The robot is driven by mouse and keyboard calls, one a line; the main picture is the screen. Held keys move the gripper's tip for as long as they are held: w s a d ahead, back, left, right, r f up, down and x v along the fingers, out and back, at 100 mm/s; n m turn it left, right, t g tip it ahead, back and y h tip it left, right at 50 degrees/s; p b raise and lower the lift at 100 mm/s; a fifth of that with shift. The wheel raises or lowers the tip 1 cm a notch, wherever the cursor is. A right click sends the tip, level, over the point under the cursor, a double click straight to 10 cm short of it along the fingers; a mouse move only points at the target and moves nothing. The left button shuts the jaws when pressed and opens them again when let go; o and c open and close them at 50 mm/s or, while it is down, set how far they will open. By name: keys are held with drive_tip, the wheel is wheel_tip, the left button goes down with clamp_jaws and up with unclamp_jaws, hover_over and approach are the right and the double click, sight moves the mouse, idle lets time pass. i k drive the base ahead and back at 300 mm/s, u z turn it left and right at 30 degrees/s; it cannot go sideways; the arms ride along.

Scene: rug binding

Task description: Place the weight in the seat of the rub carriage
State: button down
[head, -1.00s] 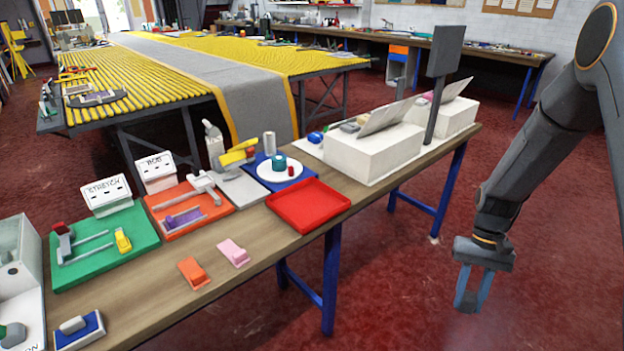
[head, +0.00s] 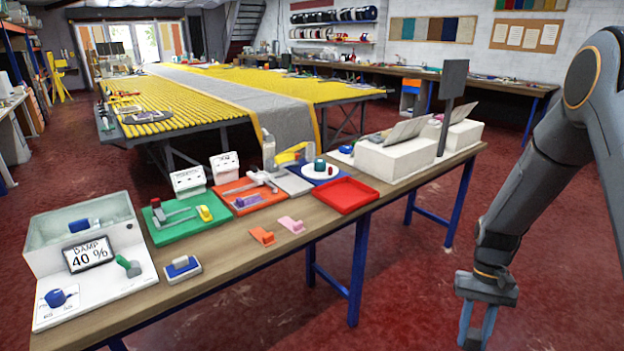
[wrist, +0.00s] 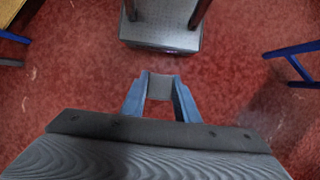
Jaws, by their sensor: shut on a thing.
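My gripper (head: 475,326) hangs at the lower right of the head view, fingers down, over the red floor and apart from the bench. In the wrist view, its blue fingers (wrist: 160,95) are shut on a small grey block (wrist: 161,86), apparently the weight. The block is hard to make out in the head view. The orange board (head: 238,207) on the bench stands before a white box (head: 224,162) whose label seems to read RUB. It bears a pale grey carriage (head: 260,178) and a purple strip (head: 246,200). The carriage's seat is too small to make out.
A white box and a dark upright panel (head: 453,78) stand at right. Open floor lies between gripper and bench.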

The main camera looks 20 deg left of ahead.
sight(261, 177)
drive_tip(key=u, duration=1.25)
